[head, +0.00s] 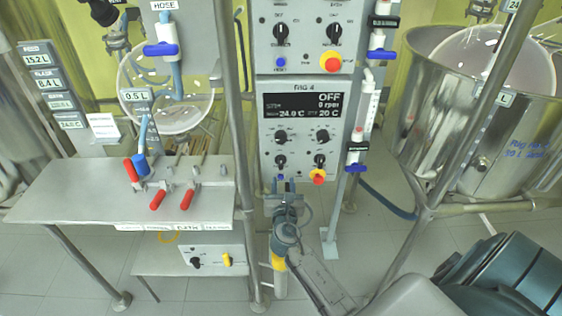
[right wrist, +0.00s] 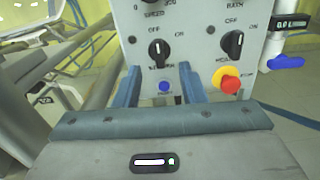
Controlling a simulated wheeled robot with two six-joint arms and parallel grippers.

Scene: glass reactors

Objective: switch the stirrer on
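The Rig 4 control panel (head: 301,112) stands in the middle of the head view; its display (head: 300,105) reads OFF and 0 rpm. Below the speed dial (head: 280,136) is a black rotary switch (head: 280,160), which also shows in the right wrist view (right wrist: 158,52) with a pale pointer mark, nearly upright. Its label is too blurred to read surely. A blue button (right wrist: 163,87) sits just under it. My right gripper (head: 286,184) is open and empty in front of the panel's lower left. Its blue fingers (right wrist: 160,84) frame the blue button, below the switch. My left gripper is out of view.
A red stop button (right wrist: 230,84) on yellow is close right of my fingers. A second black switch (right wrist: 235,43) is above it. A blue-handled valve (head: 356,167) hangs right of the panel. A steel bench (head: 80,205) with red-handled valves is left; a steel vessel (head: 430,110) right.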

